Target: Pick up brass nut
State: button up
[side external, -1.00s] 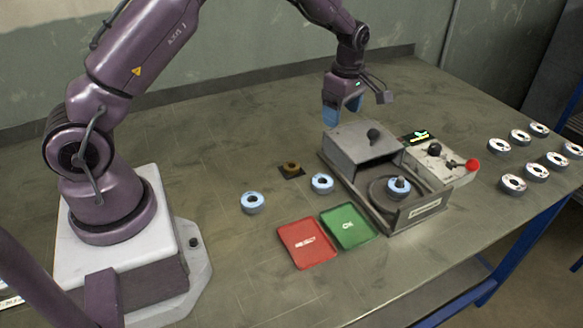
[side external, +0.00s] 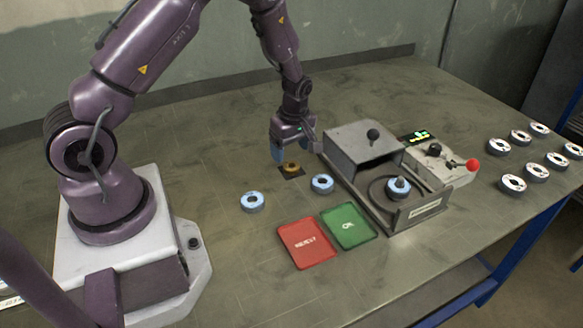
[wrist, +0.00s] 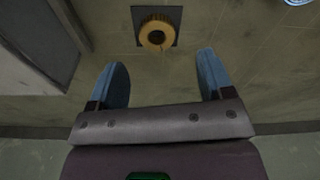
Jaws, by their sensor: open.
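The brass nut (side external: 291,167) is a small round golden ring lying on a dark square pad (side external: 284,174) on the table. In the wrist view the nut (wrist: 157,34) sits on its pad (wrist: 174,15), beyond the fingertips and roughly centred between them. My gripper (side external: 292,155) is just behind the nut in the side view, low over the table. In the wrist view my gripper (wrist: 160,68) has its two blue fingers spread wide with nothing between them. The nut appears apart from both fingers.
Blue-white discs lie in front of the nut, one at left (side external: 252,202) and one at right (side external: 322,183). A grey machine (side external: 358,140) stands close on the right. Red (side external: 306,254) and green (side external: 352,238) trays lie in front. The table left of the nut is clear.

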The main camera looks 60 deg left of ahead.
aim_at(292, 162)
notch_tip(292, 162, down, 5)
jog(key=shift+w, duration=0.1)
jog(key=c, duration=1.1)
jog(key=shift+r, duration=0.15)
